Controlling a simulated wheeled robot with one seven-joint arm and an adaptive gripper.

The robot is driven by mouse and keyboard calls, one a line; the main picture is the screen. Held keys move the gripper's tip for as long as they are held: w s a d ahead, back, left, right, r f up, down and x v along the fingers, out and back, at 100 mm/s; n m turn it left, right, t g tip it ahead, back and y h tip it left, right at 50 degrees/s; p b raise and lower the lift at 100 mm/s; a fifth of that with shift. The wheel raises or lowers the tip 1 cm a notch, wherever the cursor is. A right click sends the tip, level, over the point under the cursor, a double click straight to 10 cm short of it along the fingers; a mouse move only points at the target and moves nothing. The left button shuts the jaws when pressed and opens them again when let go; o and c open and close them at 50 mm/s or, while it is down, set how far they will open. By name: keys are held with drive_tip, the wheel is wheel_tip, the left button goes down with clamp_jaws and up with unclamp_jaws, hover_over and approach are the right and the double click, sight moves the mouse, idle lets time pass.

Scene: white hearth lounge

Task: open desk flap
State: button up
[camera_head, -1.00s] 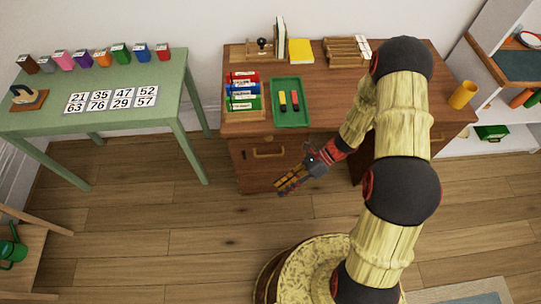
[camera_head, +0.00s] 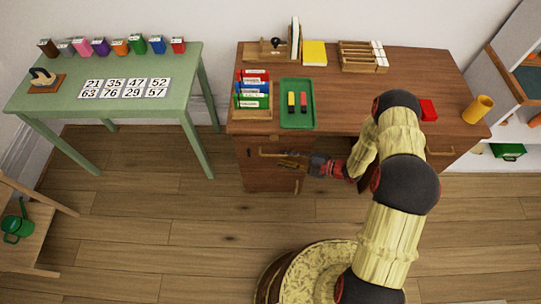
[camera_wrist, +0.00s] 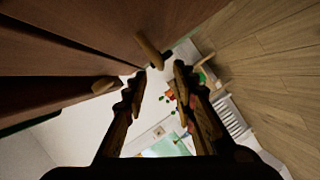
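The brown wooden desk (camera_head: 340,112) stands against the back wall. My gripper (camera_head: 284,160) is at this panel, close to the handle, reaching in from the right. In the wrist view my gripper (camera_wrist: 160,70) is open, with its two fingers apart and nothing clearly held between them. A wooden handle (camera_wrist: 150,50) on a brown panel shows just beyond the fingertips, and another (camera_wrist: 105,85) shows to the left. I cannot tell whether the fingers touch a handle. No panel stands clearly open.
On the desktop are a green tray (camera_head: 297,123) with two markers, a rack of coloured boxes (camera_head: 252,98), a yellow book (camera_head: 314,53), a red box (camera_head: 428,110) and a yellow cup (camera_head: 478,108). A green table (camera_head: 180,60) stands left. Floor before the desk is open.

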sight(274, 156)
drive_tip(key=b+x, duration=0.2)
drive_tip(key=x, duration=0.5)
drive_tip(key=shift+a+f, duration=0.1)
drive_tip(key=shift+a, duration=0.05)
drive_tip(key=shift+c, duration=0.4)
clamp_jaws()
idle(0.4)
